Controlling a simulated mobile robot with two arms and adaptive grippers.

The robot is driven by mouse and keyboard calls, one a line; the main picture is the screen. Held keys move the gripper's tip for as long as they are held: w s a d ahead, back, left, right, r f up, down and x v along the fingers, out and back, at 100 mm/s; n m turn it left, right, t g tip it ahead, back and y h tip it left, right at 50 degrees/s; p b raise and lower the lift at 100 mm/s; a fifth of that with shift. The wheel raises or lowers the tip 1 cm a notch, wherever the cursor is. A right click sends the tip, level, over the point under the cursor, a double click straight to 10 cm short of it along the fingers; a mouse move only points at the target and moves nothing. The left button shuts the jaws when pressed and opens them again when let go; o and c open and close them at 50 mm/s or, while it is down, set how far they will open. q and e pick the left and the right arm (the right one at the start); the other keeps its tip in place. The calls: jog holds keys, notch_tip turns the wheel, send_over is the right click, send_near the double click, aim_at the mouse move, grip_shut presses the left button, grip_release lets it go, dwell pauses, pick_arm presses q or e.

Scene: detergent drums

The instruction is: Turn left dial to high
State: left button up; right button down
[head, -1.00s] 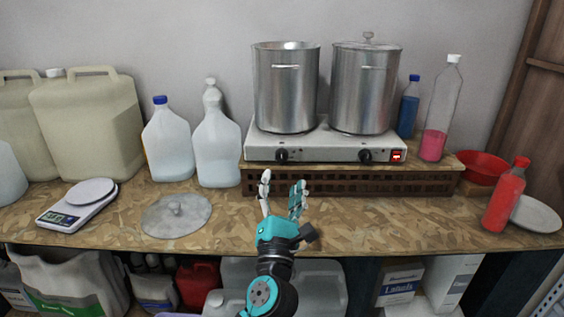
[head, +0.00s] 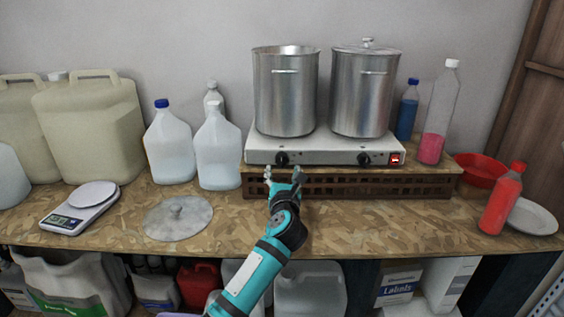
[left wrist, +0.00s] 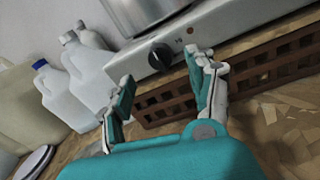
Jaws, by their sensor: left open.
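The left dial (head: 282,159) is a black knob on the front of the white two-burner hot plate (head: 325,151). My left gripper (head: 284,174) is open and just below and in front of that dial. In the left wrist view, the dial (left wrist: 160,57) shows beyond and between the two open fingertips (left wrist: 160,68), with a gap left between. The right dial (head: 363,159) is a similar black knob, with a lit red switch (head: 396,158) beside it. The dial's setting is too small to read. My right gripper is not in view.
Two steel pots (head: 286,92) stand on the hot plate, which sits on a brown slatted crate (head: 400,186). White jugs (head: 168,145), a scale (head: 82,207) and a round lid (head: 178,217) are at left. A red bottle (head: 501,200) is at right. The table front is clear.

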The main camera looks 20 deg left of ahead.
aim_at(282, 164)
pick_arm(q)
jog(key=x, duration=0.5)
jog(key=shift+w+a, duration=0.1)
jog(key=shift+w, duration=0.15)
jog(key=shift+c, duration=0.4)
jog(key=c, duration=1.1)
jog(key=shift+r+m+p, duration=0.1)
jog(key=shift+m+p, duration=0.8)
jog(key=shift+p, duration=0.35)
jog(key=m+p, duration=0.7)
jog(key=m, duration=0.2)
jog(key=shift+f+m+t+p, duration=0.1)
jog(key=shift+m+t+p, duration=0.1)
jog(key=shift+m+p, duration=0.45)
jog(key=shift+f+m+t+p, duration=0.15)
jog(key=shift+m+t+p, duration=0.05)
jog(key=shift+m, duration=0.75)
